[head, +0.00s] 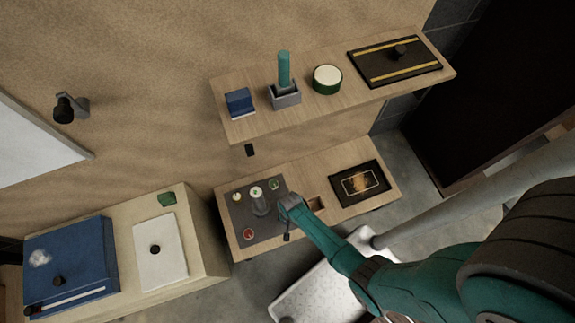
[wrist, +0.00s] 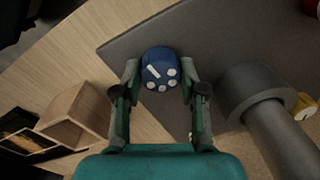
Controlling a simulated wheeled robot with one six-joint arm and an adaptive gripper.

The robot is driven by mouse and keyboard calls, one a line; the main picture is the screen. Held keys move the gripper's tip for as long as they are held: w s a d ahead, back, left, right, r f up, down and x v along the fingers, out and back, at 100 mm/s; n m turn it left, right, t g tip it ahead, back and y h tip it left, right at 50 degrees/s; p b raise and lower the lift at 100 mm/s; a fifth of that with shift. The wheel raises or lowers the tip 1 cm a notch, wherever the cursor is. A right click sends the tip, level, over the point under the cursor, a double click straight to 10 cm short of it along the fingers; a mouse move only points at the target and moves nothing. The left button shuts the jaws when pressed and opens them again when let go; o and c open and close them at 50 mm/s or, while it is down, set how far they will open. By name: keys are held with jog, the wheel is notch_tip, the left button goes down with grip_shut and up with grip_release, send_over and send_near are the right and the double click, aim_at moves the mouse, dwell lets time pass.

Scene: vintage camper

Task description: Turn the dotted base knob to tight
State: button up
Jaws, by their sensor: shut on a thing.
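The dotted base knob (wrist: 159,60) is blue and round, with several white dots and one white bar on its top. The bar points to the upper left in the wrist view. My gripper (wrist: 160,72) has a finger on each side of the knob and is shut on it. The knob sits at the edge of a dark grey plate (wrist: 215,42). In the head view my gripper (head: 287,203) is over the right side of this plate (head: 240,216) and hides the knob. I see no mark that reads as tight.
A grey upright cylinder (wrist: 255,88) stands close to the right of the knob. Red (head: 249,234), green (head: 274,184) and yellow (head: 236,197) round pieces sit on the plate. An open wooden compartment (wrist: 78,108) is to the left. A shelf (head: 330,92) overhangs behind.

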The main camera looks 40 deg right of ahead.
jog(key=o, duration=1.1)
jog(key=shift+o, duration=0.2)
jog(key=shift+r, duration=0.1)
notch_tip(320, 180, up, 12)
jog(key=shift+s+d, duration=0.2)
jog(key=shift+d, duration=0.05)
